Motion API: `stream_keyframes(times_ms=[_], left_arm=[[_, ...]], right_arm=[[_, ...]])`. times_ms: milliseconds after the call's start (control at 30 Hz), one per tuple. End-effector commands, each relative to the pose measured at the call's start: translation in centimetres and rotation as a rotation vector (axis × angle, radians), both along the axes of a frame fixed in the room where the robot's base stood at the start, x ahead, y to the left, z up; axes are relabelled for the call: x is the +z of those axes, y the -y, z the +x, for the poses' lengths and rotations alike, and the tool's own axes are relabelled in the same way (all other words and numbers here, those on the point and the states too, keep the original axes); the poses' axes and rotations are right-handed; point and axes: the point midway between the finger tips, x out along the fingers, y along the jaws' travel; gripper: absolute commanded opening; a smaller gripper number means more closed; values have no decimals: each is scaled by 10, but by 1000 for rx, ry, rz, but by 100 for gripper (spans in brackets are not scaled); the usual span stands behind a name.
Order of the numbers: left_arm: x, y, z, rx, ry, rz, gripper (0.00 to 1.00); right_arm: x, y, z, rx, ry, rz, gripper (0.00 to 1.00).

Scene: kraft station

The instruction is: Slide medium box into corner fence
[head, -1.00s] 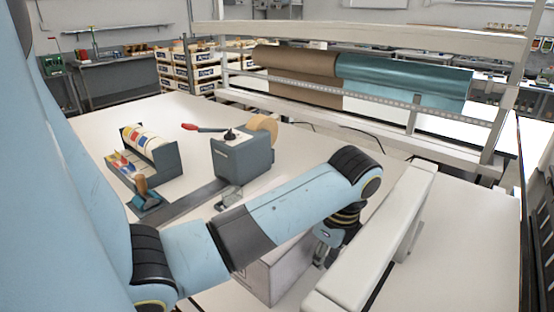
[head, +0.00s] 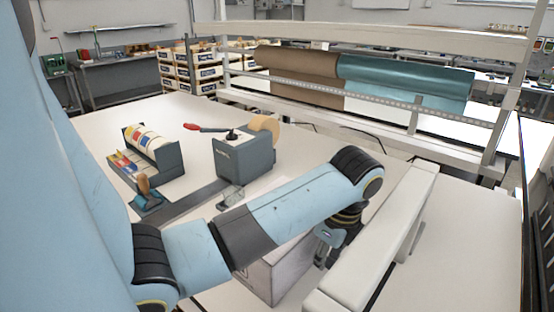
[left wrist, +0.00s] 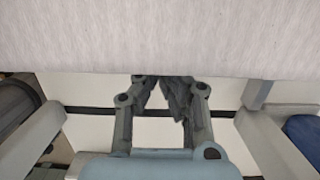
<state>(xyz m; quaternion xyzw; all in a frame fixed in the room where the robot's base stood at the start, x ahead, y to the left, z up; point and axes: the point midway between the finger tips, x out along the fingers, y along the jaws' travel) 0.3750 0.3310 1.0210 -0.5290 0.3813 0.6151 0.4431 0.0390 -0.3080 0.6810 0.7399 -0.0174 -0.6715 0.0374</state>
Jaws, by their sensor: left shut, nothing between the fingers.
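The medium box (head: 278,274) is pale grey and stands on the white table, partly hidden under my left forearm. In the left wrist view its pale face (left wrist: 160,40) fills the top of the picture. My left gripper (head: 322,257) points down beside the right side of the box, between it and the white fence rail (head: 375,235). In the left wrist view the left gripper's fingers (left wrist: 163,84) are shut with nothing between them, close to the box face; whether they touch it I cannot tell. My right gripper is not in view.
A grey tape dispenser (head: 243,160) with a red-handled lever and a label dispenser (head: 155,150) stand farther back on the table. Brown and teal rolls (head: 405,82) hang behind. The table right of the rail is clear.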

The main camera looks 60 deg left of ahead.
Motion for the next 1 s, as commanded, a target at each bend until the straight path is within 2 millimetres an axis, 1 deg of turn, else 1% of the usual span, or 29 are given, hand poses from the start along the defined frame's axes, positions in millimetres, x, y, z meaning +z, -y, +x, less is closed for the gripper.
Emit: stream_keyframes(times_ms=[367,600,833,1000], left_arm=[[1,-3,-1,0,-1,1,0],[2,-15,-5,0,-2,2,0],[0,-27,-9,0,-1,2,0],[0,-29,-10,0,0,1,0]], right_arm=[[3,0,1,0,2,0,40],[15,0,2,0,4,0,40],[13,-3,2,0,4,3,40],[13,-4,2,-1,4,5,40]])
